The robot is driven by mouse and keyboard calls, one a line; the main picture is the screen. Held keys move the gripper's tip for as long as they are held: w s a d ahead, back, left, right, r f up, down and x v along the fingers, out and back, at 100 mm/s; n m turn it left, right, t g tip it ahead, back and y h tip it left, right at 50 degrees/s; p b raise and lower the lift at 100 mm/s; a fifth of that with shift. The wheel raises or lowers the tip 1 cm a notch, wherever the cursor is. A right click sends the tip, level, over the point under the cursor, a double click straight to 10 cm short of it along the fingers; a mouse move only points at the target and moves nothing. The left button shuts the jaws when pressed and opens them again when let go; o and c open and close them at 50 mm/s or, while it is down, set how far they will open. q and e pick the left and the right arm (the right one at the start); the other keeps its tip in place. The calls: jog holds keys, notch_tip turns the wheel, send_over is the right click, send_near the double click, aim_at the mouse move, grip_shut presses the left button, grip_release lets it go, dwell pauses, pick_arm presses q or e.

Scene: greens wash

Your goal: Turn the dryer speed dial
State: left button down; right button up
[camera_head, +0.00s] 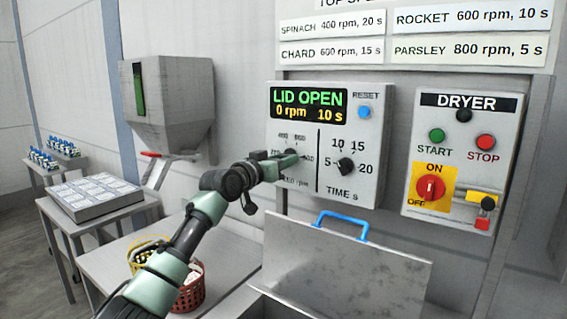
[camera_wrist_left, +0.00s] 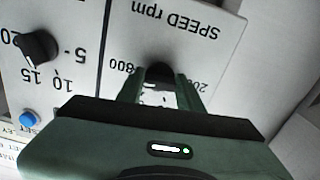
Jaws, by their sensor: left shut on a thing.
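The dryer control panel (camera_head: 378,108) is on the wall, its display (camera_head: 308,104) reading "LID OPEN, 0 rpm, 10 s". My left gripper (camera_head: 296,158) reaches the speed dial on the panel's left side and mostly covers it in the head view. In the left wrist view the black speed dial (camera_wrist_left: 159,72) sits between the two fingers of my left gripper (camera_wrist_left: 160,85), which is shut on it. The "SPEED rpm" lettering appears upside down there. The time dial (camera_head: 346,166) is to the right of the speed dial. My right gripper is not in view.
The open lid (camera_head: 345,262) with its blue handle (camera_head: 342,222) stands below the panel. The dryer switch box (camera_head: 463,160) is to the right. A hopper (camera_head: 170,100), baskets (camera_head: 188,290) and a tray of packs (camera_head: 92,195) are to the left. A reset button (camera_head: 364,112) is above the time dial.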

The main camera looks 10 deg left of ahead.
pick_arm(q)
jog(key=shift+f+m, duration=0.2)
jog(key=shift+m, duration=0.4)
jog(key=c, duration=0.9)
grip_release()
jog(key=shift+r, duration=0.1)
jog(key=shift+s, duration=0.1)
jog(key=b+v, duration=0.2)
jog(key=v, duration=0.5)
jog(key=shift+s+a, duration=0.15)
jog(key=shift+s, duration=0.15)
